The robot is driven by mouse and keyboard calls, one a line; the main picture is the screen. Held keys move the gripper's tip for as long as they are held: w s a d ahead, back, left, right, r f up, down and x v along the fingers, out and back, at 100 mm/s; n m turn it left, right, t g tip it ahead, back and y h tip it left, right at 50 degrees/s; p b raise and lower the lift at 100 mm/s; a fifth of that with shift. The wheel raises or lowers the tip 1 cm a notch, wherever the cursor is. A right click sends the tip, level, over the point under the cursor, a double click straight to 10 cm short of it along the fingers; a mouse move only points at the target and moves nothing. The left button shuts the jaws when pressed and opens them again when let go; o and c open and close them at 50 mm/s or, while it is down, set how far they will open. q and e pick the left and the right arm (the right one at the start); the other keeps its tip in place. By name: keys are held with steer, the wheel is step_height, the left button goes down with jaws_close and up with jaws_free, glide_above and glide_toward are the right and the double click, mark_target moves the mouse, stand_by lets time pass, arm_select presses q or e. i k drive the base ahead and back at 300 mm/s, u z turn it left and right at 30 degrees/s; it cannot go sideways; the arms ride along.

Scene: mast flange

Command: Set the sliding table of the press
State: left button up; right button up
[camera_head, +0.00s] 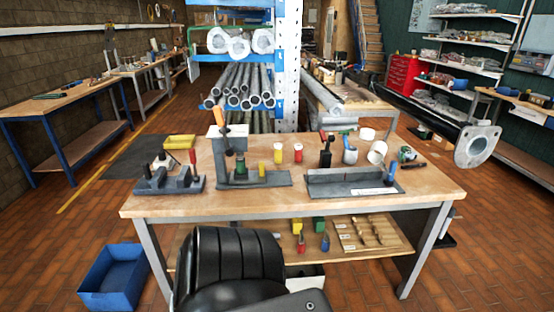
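A small bench press (219,155) stands left of centre on the wooden workbench (310,200). It has a grey upright, a white top and an orange-handled lever (221,118) slanting up. Its dark grey base plate (258,181) reaches to the right, with a yellow block (262,169) and a green-and-black piece on it. I cannot tell which part of it is the sliding table, nor its position. Neither of my grippers is in view.
A grey fixture (170,182) stands left of the press; a flat plate fixture (345,185) lies right. Yellow and red spools, a blue-and-white container and a mug stand behind. A long pole with a flange (477,146) extends at right.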

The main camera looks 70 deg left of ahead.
mark_target(252, 175)
steer(key=i, duration=0.95)
steer(key=u, duration=1.7)
